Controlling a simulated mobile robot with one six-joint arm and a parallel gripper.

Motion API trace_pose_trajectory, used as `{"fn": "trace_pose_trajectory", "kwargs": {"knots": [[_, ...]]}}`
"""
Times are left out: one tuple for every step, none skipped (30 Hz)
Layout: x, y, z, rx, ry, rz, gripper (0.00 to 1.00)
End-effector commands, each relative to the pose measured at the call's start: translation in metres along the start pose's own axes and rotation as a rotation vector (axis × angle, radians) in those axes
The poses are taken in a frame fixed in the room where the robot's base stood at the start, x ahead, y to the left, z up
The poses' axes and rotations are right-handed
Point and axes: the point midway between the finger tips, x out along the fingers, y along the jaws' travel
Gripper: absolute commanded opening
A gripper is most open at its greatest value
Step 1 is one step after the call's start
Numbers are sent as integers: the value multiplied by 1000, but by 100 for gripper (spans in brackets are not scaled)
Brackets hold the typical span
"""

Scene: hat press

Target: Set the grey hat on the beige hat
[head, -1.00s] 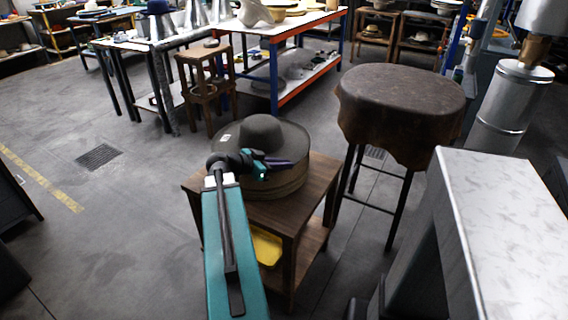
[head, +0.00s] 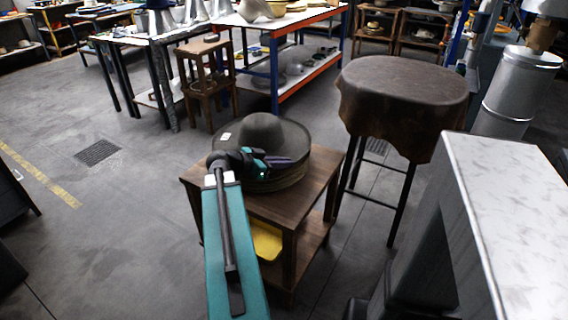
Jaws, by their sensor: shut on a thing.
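The dark grey hat (head: 265,132) with a wide brim and a small white tag is above the small wooden table in the head view. My gripper (head: 284,163) is shut on the near part of its brim. Directly below is the beige hat (head: 283,184); only a brownish strip of it shows under the grey brim. The grey hat looks roughly level and very close to the beige one. I cannot tell whether they touch, as the brim and my arm hide the space between.
The wooden table (head: 312,190) has a lower shelf with a yellow thing (head: 266,241). A leather-covered round stool (head: 402,90) stands close at the right, and a marble-topped block (head: 515,200) is at the near right.

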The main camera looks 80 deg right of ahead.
Motion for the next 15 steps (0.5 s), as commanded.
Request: {"fn": "trace_pose_trajectory", "kwargs": {"knots": [[0,0,0,1,0,0,0],[0,0,0,1,0,0,0],[0,0,0,1,0,0,0],[0,0,0,1,0,0,0],[0,0,0,1,0,0,0],[0,0,0,1,0,0,0],[0,0,0,1,0,0,0],[1,0,1,1,0,0,0],[1,0,1,1,0,0,0],[1,0,1,1,0,0,0],[1,0,2,1,0,0,0],[1,0,2,1,0,0,0],[2,0,2,1,0,0,0],[2,0,3,1,0,0,0],[2,0,3,1,0,0,0]]}}
